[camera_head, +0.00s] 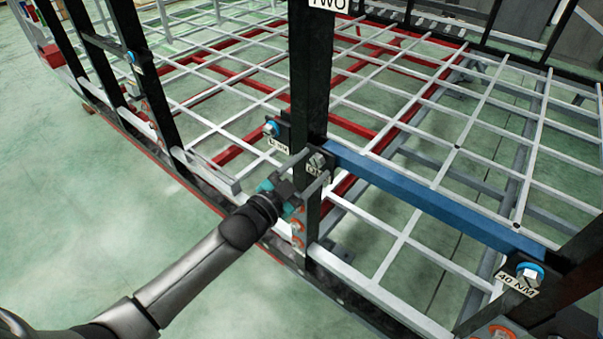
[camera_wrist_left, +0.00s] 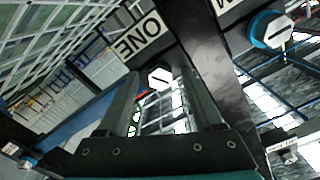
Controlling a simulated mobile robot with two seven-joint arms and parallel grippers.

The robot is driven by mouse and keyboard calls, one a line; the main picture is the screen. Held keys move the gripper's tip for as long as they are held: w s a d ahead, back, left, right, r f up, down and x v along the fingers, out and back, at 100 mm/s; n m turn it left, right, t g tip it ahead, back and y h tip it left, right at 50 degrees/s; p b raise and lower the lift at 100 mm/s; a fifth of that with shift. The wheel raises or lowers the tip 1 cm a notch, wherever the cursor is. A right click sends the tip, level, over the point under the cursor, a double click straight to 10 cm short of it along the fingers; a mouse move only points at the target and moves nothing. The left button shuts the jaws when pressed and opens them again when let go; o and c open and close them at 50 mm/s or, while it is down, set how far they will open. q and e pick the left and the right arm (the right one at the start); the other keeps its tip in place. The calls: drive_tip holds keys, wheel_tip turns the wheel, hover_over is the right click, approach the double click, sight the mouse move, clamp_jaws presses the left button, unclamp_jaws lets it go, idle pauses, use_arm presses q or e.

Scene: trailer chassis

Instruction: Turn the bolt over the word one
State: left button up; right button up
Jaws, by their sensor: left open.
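The word ONE is on a white label (camera_wrist_left: 140,36) on the dark post in the left wrist view. A silver hex-head bolt (camera_wrist_left: 160,77) with a dark slot shows beside it. In the head view this bolt (camera_head: 317,160) sits on the dark post, just above a partly hidden label (camera_head: 315,171). My left gripper (camera_head: 318,164) is open, its two fingers pointing at the post. In the left wrist view the bolt head appears between the fingertips of my left gripper (camera_wrist_left: 160,76); I cannot tell whether they touch it. My right gripper is not in view.
A bolt with a blue washer (camera_head: 271,128) is on a plate left of the post. A blue beam (camera_head: 430,205) runs right to a bolt (camera_head: 529,272) over a 40 NM label (camera_head: 518,281). A TWO label (camera_head: 328,4) is higher on the post. Open green floor (camera_head: 90,210) lies left.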

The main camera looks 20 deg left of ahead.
use_arm(q)
drive_tip(key=v, duration=1.5)
idle(0.3)
drive_tip(key=s+a+f+n+g+y+b, duration=0.2)
drive_tip(key=s+f, duration=0.1)
drive_tip(key=f, duration=0.8)
drive_tip(key=s+a+f+n+g+y+b, duration=0.1)
drive_tip(key=s+f+g+y+b, duration=0.15)
drive_tip(key=f, duration=0.85)
drive_tip(key=s+a+f+n+g+y+b, duration=0.1)
drive_tip(key=s+a+f+n+g+b, duration=0.15)
drive_tip(key=f, duration=0.85)
drive_tip(key=s+d+f+n+g+b, duration=0.1)
drive_tip(key=s+d+f+g+b, duration=0.1)
drive_tip(key=s+f, duration=0.9)
drive_tip(key=s+d+f+n+g+b, duration=0.1)
drive_tip(key=s+d+f+g+b, duration=0.2)
drive_tip(key=s+f+g, duration=0.4)
drive_tip(key=s+d+f, duration=0.1)
drive_tip(key=s+f, duration=0.3)
drive_tip(key=s, duration=0.2)
drive_tip(key=shift+s+d+f+y, duration=0.3)
drive_tip(key=shift+s+f+y, duration=0.05)
drive_tip(key=shift+f, duration=0.05)
